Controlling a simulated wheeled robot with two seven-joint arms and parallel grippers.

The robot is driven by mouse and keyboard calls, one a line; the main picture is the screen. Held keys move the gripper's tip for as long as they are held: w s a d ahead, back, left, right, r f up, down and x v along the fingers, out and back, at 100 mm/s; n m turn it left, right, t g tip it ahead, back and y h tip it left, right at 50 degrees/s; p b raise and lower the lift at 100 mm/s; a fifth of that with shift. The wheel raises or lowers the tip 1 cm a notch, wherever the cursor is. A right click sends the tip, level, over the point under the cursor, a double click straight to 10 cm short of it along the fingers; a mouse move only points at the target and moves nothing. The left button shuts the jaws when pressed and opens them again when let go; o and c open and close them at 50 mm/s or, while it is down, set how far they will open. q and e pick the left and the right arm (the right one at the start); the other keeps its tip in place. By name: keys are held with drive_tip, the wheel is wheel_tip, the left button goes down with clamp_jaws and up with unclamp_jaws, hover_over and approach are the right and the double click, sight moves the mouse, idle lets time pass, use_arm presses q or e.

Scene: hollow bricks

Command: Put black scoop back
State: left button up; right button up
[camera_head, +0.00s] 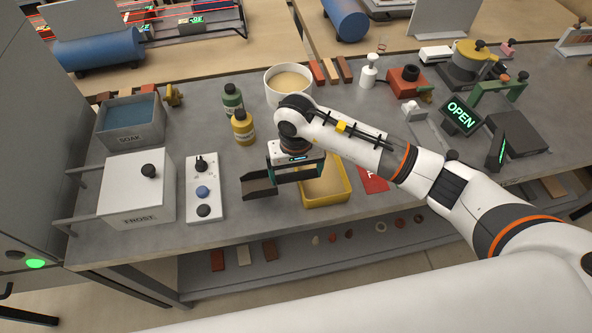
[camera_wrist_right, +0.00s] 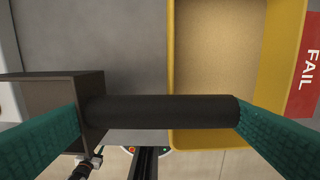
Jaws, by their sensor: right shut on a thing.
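The black scoop (camera_head: 259,187) is held in my right gripper (camera_head: 297,174), its pan to the left of the fingers. In the right wrist view the scoop's dark round handle (camera_wrist_right: 165,111) runs across between the two green fingers of my right gripper (camera_wrist_right: 160,122), and the pan is at the left. The gripper is shut on the handle. The scoop is beside and partly over the left side of a yellow tray (camera_head: 346,201) of sand-coloured material, also seen in the wrist view (camera_wrist_right: 179,75). Whether the scoop touches the table is unclear. My left gripper is not in view.
A white control box (camera_head: 204,188) and the FROST box (camera_head: 139,187) stand left. Green (camera_head: 232,100) and yellow (camera_head: 244,129) bottles and a white tub (camera_head: 288,84) are behind. A red FAIL card (camera_head: 372,181) lies right of the tray. Grey tabletop (camera_head: 225,232) is clear in front.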

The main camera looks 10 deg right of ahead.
drive_tip(key=shift+f, duration=0.15)
drive_tip(key=o, duration=0.9)
drive_tip(key=shift+r+p, duration=0.75)
drive_tip(key=shift+p, duration=0.1)
drive_tip(key=shift+w+r+b, duration=0.15)
drive_tip(key=shift+r+b, duration=0.2)
wheel_tip(320, 180, up, 11)
drive_tip(key=b, duration=0.3)
drive_tip(key=shift+b, duration=0.35)
